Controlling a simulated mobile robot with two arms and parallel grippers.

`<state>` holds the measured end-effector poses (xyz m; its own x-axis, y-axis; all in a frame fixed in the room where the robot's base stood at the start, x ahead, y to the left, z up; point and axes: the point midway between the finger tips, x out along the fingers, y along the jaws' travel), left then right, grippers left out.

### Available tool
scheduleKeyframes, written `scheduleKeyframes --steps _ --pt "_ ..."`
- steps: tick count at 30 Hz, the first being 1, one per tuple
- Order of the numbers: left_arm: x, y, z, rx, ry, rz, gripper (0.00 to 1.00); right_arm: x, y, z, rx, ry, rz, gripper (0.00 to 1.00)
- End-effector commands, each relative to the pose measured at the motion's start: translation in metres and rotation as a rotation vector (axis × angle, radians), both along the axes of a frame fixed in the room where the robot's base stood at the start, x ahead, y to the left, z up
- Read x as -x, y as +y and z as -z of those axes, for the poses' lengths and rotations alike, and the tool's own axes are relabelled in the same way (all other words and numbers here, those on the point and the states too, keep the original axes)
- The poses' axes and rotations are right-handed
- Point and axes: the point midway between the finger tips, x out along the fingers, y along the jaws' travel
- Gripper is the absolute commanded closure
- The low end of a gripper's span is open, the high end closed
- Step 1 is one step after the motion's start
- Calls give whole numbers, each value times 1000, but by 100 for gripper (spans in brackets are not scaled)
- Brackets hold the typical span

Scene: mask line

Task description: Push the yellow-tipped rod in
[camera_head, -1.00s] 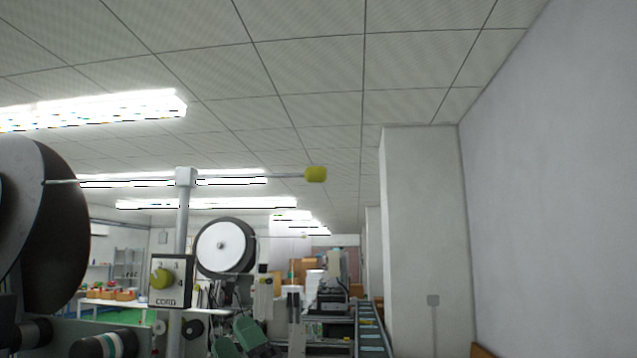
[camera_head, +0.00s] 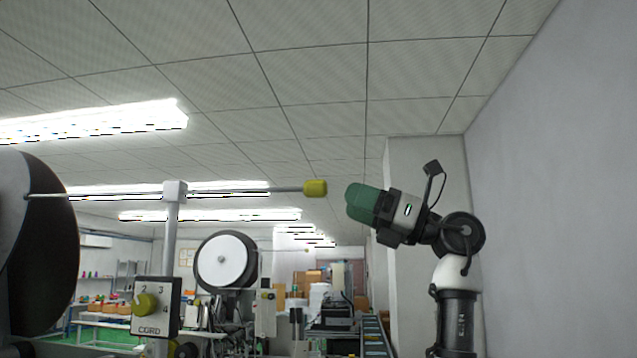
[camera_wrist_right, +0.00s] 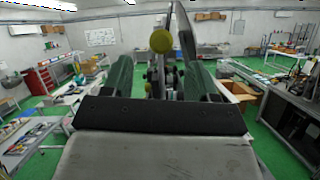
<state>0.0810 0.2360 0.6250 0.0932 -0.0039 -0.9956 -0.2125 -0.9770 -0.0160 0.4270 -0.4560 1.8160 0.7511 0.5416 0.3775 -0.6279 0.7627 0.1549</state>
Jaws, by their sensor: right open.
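The yellow tip (camera_head: 315,188) sits at the right end of a thin horizontal rod (camera_head: 245,190). The rod passes through a grey block on top of a post (camera_head: 174,192) and reaches left to a large dark reel (camera_head: 45,245). My right gripper (camera_head: 350,202), with green fingers, is just right of the tip and slightly lower, apart from it. In the right wrist view the yellow tip (camera_wrist_right: 161,41) shows ahead, above and between the two open green fingers (camera_wrist_right: 150,80). Nothing is between them. My left gripper is not in view.
A control box with a yellow knob (camera_head: 145,304), marked CORD, is fixed low on the post. A second white-faced reel (camera_head: 222,260) stands farther back. A pale pillar (camera_head: 425,165) and wall are at the right, behind my right arm. The space around the tip is open.

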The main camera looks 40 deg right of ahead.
Motion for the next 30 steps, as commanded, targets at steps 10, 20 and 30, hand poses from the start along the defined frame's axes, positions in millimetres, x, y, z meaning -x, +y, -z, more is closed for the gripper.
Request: scheduleKeyframes --steps 10,20,30 --pt "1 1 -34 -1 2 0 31 -46 34 -26 0 1 -4 41" --pt "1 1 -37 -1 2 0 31 -56 40 -28 0 -1 -1 41" --pt "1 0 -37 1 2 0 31 -56 40 -28 -1 0 -1 73"
